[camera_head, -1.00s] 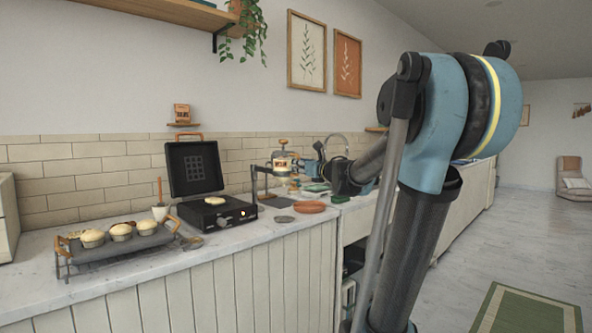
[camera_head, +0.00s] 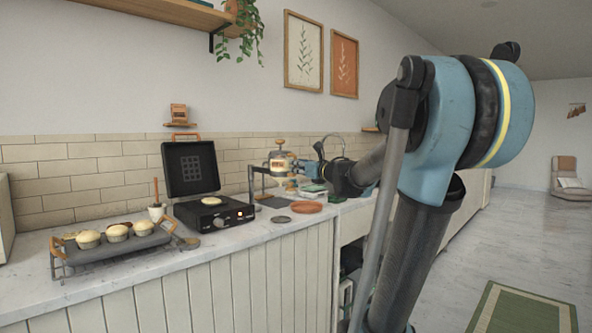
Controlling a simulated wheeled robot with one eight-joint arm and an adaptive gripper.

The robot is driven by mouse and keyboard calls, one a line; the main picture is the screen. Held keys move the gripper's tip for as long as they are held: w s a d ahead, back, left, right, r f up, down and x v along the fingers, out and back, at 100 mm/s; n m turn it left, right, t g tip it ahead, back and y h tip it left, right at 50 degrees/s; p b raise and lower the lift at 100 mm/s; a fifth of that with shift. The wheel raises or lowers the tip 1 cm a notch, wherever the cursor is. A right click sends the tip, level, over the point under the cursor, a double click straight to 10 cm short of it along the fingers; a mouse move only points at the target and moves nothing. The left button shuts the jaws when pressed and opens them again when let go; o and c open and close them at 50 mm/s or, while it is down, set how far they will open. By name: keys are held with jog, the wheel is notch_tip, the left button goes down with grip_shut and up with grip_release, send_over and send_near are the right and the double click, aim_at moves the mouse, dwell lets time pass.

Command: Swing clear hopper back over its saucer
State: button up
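The clear hopper (camera_head: 279,158), with a tan top and pale contents, hangs from a dark stand (camera_head: 251,184) on the counter to the right of the black press. My gripper (camera_head: 292,166) is at the hopper's right side, at about its height. They look to be touching or nearly so, but the fingers are too small to tell whether they are open or shut. A terracotta saucer (camera_head: 307,208) lies on the counter below and right of the hopper. A small grey disc (camera_head: 278,219) lies in front of the stand.
An open black press (camera_head: 214,212) with a pale round on it stands left of the stand. Further left, a grey tray (camera_head: 112,247) holds pale muffins. Small items and a thin curved faucet-like shape (camera_head: 328,140) are behind my wrist. The counter's front edge is bare.

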jog(key=v, duration=0.9)
jog(key=shift+s+d, duration=0.25)
jog(key=shift+s, duration=0.1)
jog(key=shift+f, duration=0.1)
jog(key=d+f+m+t+h, duration=0.25)
jog(key=d+m+h, duration=0.8)
jog(key=m, duration=0.65)
jog(key=s+d+f+m+g+h, duration=0.2)
jog(key=s+d+f+m, duration=0.1)
jog(key=f+m, duration=0.3)
jog(key=s+d+f+m+g+h, duration=0.2)
jog(key=s+d+f+m+g, duration=0.1)
jog(key=f+m, duration=0.35)
jog(key=s+a+f+m+g+y, duration=0.2)
jog(key=s+a+f+m+g, duration=0.3)
jog(key=s+f, duration=0.6)
jog(key=s+a+f+m+g+y, duration=0.3)
jog(key=s+a+f+m+g, duration=0.2)
jog(key=s+f, duration=0.6)
jog(key=shift+m+g, duration=0.35)
jog(key=shift+m, duration=0.8)
